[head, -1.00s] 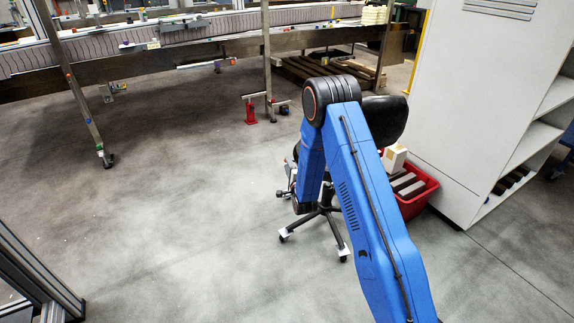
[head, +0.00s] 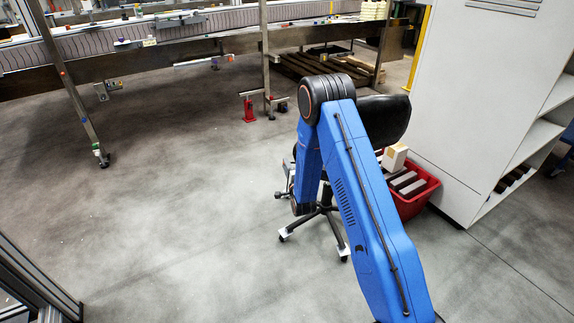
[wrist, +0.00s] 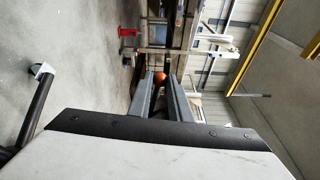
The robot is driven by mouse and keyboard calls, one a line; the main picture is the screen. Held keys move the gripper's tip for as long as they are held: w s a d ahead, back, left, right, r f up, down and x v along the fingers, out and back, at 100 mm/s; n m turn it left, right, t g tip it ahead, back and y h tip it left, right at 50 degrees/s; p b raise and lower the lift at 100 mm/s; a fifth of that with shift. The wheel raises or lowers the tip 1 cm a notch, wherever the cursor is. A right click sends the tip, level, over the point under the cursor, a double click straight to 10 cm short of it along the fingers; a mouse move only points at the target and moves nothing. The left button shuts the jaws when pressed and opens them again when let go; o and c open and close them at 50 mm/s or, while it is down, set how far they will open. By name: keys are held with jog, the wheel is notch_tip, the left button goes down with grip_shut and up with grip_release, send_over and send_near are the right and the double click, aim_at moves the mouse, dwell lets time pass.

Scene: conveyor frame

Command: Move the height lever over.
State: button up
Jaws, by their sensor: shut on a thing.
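A black swivel chair (head: 382,118) stands on the floor partly behind my blue arm. Its star base with pale-tipped feet shows below. In the wrist view, an orange knob (wrist: 160,78) sits between the tips of my gripper (wrist: 160,84), which is shut on it. It appears to be the height lever's end. The rest of the lever is hidden, so its angle cannot be told. In the head view my arm hides the lever, and the gripper cannot be made out clearly.
A red crate (head: 413,205) with several blocks stands right of the chair, against a white cabinet (head: 470,110). A conveyor frame (head: 160,65) runs across the back, with a red jack (head: 249,110) below it. The floor at left (head: 170,210) is clear.

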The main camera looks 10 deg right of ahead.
jog(key=shift+a+f, duration=0.15)
jog(key=shift+f, duration=0.75)
jog(key=shift+a+f, duration=0.1)
jog(key=shift+f, duration=0.75)
jog(key=shift+f, duration=1.55)
jog(key=o, duration=0.9)
jog(key=shift+d, duration=0.1)
jog(key=shift+s, duration=0.15)
